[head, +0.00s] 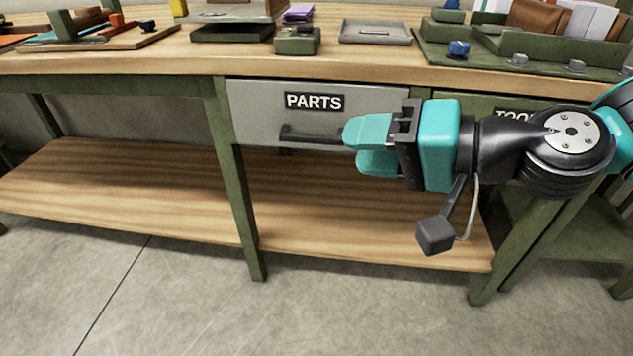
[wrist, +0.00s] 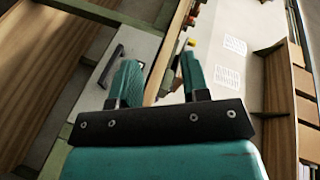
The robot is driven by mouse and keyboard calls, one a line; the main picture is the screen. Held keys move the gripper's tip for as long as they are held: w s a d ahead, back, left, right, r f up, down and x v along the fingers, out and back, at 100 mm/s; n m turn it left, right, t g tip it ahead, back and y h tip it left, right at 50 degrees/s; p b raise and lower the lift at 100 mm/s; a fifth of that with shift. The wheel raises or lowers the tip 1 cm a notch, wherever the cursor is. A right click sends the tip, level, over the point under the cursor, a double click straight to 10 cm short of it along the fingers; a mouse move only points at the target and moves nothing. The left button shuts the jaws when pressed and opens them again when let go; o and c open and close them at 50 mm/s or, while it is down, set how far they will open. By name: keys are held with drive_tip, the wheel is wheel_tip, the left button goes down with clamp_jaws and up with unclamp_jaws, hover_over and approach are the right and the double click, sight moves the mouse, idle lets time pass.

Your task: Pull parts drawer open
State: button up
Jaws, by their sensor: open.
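The parts drawer (head: 258,112) is a grey front with a black PARTS label, and it looks flush with the bench frame. Its dark bar handle (head: 310,136) runs along the lower part of the front. My gripper (head: 350,146) is open, with teal fingers pointing left in the head view, where it overlaps the handle's right end. In the wrist view, the handle (wrist: 110,66) lies just left of the left finger of my gripper (wrist: 159,72), outside the gap. The drawer front (wrist: 135,45) shows behind it. Nothing is held between the fingers.
A green tools drawer (head: 470,104) sits to the right, its label partly hidden by my arm. The benchtop (head: 150,60) above carries trays and small parts. A green leg (head: 243,215) and a wooden lower shelf (head: 330,225) stand below. The front floor (head: 180,300) is clear.

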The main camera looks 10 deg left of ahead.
drive_tip(key=w+d+f+m+t+h+b, duration=0.1)
drive_tip(key=w+f+m+t+b, duration=0.35)
drive_tip(key=f, duration=0.25)
drive_tip(key=w+d+f+m+t+b, duration=0.2)
drive_tip(key=w+f+m+t+b, duration=0.1)
drive_tip(key=w+f+m+b, duration=0.25)
drive_tip(key=p, duration=1.6)
approach(315, 141)
drive_tip(key=shift+t, duration=0.35)
drive_tip(key=x, duration=0.8)
drive_tip(key=shift+s+a+f, duration=0.1)
drive_tip(key=shift+s+f, duration=0.05)
drive_tip(key=shift+s, duration=0.05)
drive_tip(key=shift+p+x, duration=0.35)
drive_tip(key=shift+x, duration=0.45)
drive_tip(key=shift+f, duration=0.1)
clamp_jaws()
